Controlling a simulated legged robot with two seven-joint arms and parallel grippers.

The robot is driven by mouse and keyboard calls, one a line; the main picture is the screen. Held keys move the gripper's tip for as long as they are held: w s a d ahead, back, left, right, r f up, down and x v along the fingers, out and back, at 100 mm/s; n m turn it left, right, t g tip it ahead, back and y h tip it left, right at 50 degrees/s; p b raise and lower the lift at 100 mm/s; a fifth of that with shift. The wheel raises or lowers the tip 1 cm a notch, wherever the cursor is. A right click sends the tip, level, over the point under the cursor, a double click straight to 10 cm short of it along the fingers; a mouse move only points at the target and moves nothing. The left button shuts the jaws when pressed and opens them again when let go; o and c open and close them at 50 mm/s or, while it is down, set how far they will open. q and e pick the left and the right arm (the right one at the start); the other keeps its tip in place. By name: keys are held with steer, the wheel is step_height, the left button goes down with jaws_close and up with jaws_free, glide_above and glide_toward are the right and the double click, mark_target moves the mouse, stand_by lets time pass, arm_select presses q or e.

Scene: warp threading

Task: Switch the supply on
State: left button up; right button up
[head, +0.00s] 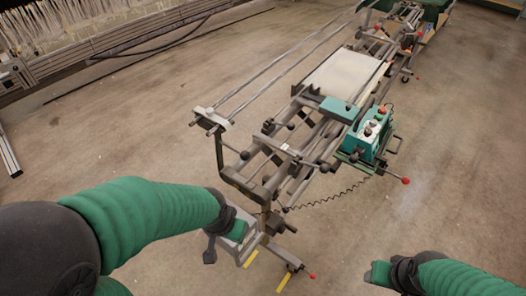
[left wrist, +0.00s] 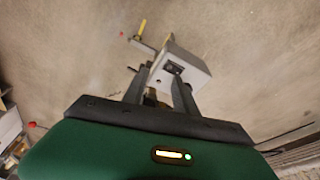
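A light grey box (left wrist: 190,69) with a small dark fitting (left wrist: 176,69) on its face is just beyond my left fingertips in the left wrist view; I take it for the supply. My left gripper (left wrist: 159,78) has its two dark fingers apart, with the right fingertip close to the dark fitting. I cannot tell if it touches, nor which way any switch is set. In the head view my left gripper (head: 245,238) is at the near end of the metal frame (head: 235,180), and hides much of the box. My right gripper (head: 378,273) is at lower right, away from the frame; its fingers are unclear.
A teal control box (head: 367,138) with knobs stands on the frame's right side. A coiled black cable (head: 325,199) hangs from it toward the near end. Yellow-marked feet (head: 283,281) stick out at the floor. The floor (head: 440,190) at right is clear.

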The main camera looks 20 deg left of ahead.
arm_select(q)
steer(key=shift+o, duration=0.8)
steer(key=w+m+p, duration=0.1)
steer(key=m, duration=0.2)
steer(key=w+a+r+m+g+p, duration=0.1)
steer(key=m, duration=0.2)
steer(key=w+r+m+p, duration=0.1)
steer(key=m, duration=0.3)
steer(key=shift+a, duration=0.2)
steer(key=w+a+m+g+p, duration=0.2)
steer(key=w+m, duration=0.1)
steer(key=m, duration=0.8)
steer(key=f+b, duration=0.3)
steer(key=f, duration=1.3)
steer(key=shift+w, duration=0.2)
steer(key=shift+c, duration=0.2)
steer(key=shift+r, duration=0.1)
jaws_close()
